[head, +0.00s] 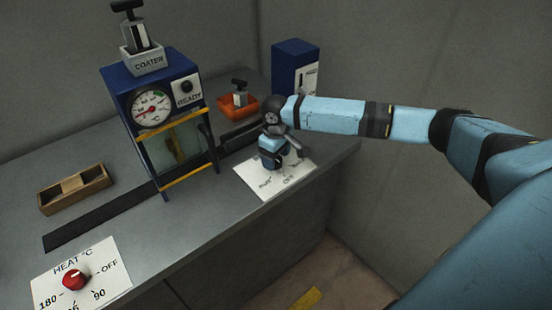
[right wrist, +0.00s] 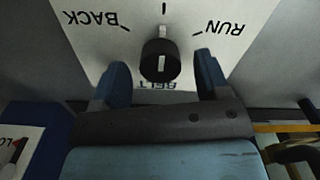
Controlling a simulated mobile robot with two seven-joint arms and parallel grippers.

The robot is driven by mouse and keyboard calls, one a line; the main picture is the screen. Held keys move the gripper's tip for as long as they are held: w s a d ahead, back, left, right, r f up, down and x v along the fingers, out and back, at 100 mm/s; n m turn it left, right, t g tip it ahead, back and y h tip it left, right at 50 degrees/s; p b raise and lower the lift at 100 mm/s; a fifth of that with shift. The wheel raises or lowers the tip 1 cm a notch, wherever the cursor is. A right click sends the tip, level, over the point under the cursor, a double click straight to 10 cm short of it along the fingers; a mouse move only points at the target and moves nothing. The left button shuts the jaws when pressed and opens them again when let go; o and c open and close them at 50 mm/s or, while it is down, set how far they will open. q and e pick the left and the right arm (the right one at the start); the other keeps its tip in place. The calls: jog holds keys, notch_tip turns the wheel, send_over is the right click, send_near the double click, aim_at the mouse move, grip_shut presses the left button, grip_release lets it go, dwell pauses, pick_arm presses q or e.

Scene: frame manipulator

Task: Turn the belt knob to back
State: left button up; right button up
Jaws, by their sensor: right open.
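The belt knob (right wrist: 160,62) is black and round with a white pointer mark, on a white panel (right wrist: 95,40) lettered BACK and RUN. In the right wrist view its mark lines up with the middle tick, between the two words. The BELT lettering is partly hidden. My right gripper (right wrist: 162,77) is open, with one blue finger on each side of the knob and a gap visible on both sides. In the head view the right gripper (head: 283,160) is over the panel (head: 268,192) and hides the knob. My left gripper is not in view.
The coater frame (head: 150,82) with a gauge straddles a dark belt (head: 95,221) left of the panel. An orange tray (head: 232,110) and a blue box (head: 287,62) stand behind. A red heat knob (head: 75,278) and wooden tray (head: 50,204) are at left.

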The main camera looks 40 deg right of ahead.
jog(key=shift+f, duration=0.5)
